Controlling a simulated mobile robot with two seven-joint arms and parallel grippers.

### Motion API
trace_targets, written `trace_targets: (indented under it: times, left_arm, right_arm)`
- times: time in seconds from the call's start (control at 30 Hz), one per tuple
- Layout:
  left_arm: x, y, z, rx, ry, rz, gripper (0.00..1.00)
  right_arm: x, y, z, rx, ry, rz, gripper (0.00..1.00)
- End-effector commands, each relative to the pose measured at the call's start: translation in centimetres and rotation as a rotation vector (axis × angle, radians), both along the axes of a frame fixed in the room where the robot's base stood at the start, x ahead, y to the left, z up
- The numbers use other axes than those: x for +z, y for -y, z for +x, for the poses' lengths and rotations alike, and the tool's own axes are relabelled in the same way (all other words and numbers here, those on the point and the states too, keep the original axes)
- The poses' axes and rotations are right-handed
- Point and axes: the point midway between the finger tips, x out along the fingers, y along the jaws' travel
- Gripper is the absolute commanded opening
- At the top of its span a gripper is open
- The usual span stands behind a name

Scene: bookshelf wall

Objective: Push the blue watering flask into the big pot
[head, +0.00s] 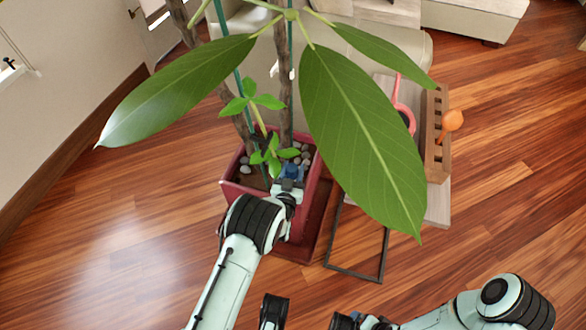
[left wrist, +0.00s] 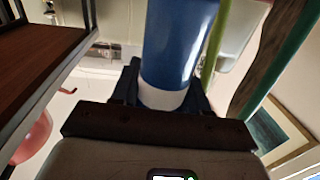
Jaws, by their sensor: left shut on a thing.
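The big pot (head: 308,205) is dark red and square, holds soil and pale pebbles, and stands at the centre of the head view with a tall leafy plant in it. My left gripper (head: 288,181) is at the pot's near rim, shut on the blue watering flask (head: 292,171). The flask is mostly hidden in the head view. In the left wrist view the flask (left wrist: 178,45) is a blue cylinder with a white band, between the dark fingers. I cannot tell how deep it sits in the soil. My right gripper is partly visible at the bottom edge.
Large leaves (head: 365,135) overhang the pot and block part of the view. A low table (head: 437,205) to the right holds a wooden rack (head: 437,130), an orange item (head: 452,120) and a pink-handled item (head: 403,105). The wooden floor (head: 110,235) at left is clear.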

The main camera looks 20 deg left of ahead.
Motion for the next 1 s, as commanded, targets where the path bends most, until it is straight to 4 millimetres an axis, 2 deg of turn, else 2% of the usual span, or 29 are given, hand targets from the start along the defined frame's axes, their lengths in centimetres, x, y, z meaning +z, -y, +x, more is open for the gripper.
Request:
trace_targets:
  times: [0.6, 0.87, 0.9, 0.97, 1.0]
  left_arm:
    - [-1.9, 0.0, 0.0, 0.000, -0.001, -0.001, 0.14]
    - [-2.0, 0.0, 0.0, 0.000, -0.001, -0.001, 0.14]
    - [-2.0, 0.0, 0.0, 0.000, -0.001, -0.001, 0.57]
    - [-2.0, 0.0, 0.0, 0.000, -0.001, -0.001, 0.74]
    - [-2.0, 0.0, 0.0, 0.001, -0.001, 0.000, 0.74]
  right_arm:
    - [0.0, 0.0, 0.0, 0.000, 0.000, 0.000, 1.00]
    - [0.0, 0.0, 0.0, 0.000, 0.000, 0.000, 1.00]
    - [0.0, 0.0, 0.0, 0.000, 0.000, 0.000, 1.00]
    - [0.0, 0.0, 0.0, 0.000, 0.000, 0.000, 1.00]
    - [0.0, 0.0, 0.0, 0.000, 0.000, 0.000, 1.00]
